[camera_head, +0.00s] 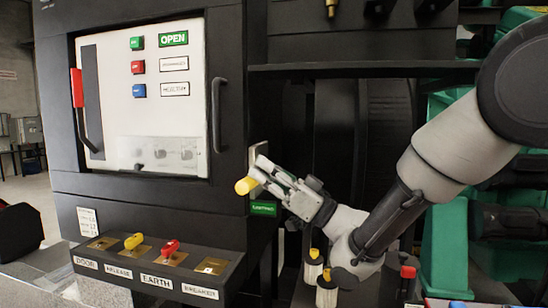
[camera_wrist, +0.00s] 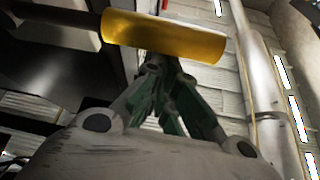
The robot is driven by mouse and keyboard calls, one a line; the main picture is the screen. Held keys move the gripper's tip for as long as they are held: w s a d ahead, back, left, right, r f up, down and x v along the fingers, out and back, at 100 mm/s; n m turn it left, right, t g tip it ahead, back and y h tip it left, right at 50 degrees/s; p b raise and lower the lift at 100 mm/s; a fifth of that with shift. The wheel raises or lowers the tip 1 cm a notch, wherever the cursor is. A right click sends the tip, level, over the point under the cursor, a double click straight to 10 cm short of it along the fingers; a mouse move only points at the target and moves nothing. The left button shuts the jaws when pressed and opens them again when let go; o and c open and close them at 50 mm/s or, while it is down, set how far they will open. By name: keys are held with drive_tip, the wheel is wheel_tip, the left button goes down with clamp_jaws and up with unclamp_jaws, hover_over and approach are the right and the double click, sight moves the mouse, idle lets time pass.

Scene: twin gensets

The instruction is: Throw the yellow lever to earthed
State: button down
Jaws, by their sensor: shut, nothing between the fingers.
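The yellow lever's grip (camera_head: 245,186) is a short yellow cylinder at the right edge of the black cabinet, beside a pale plate (camera_head: 258,154). In the wrist view the yellow grip (camera_wrist: 165,36) lies nearly level across the top, on a dark rod. My gripper (camera_head: 262,178) is right beside the grip in the head view. In the wrist view my gripper's fingertips (camera_wrist: 156,62) are together just under the grip, with nothing between them. I cannot tell whether they touch it. A small green label (camera_head: 264,208) sits below the lever; its text is too small to read surely.
The cabinet's white panel (camera_head: 145,98) has a red-handled lever (camera_head: 77,88), coloured buttons and a green OPEN sign (camera_head: 173,39). A sloped console (camera_head: 155,262) below holds yellow and red keys. Several yellow-topped cylinders (camera_head: 327,284) stand below my wrist. Green machinery lies at right.

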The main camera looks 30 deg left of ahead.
drive_tip(key=shift+s+f, duration=0.1)
drive_tip(key=shift+f, duration=1.15)
drive_tip(key=shift+f, duration=0.2)
drive_tip(key=shift+r, duration=0.1)
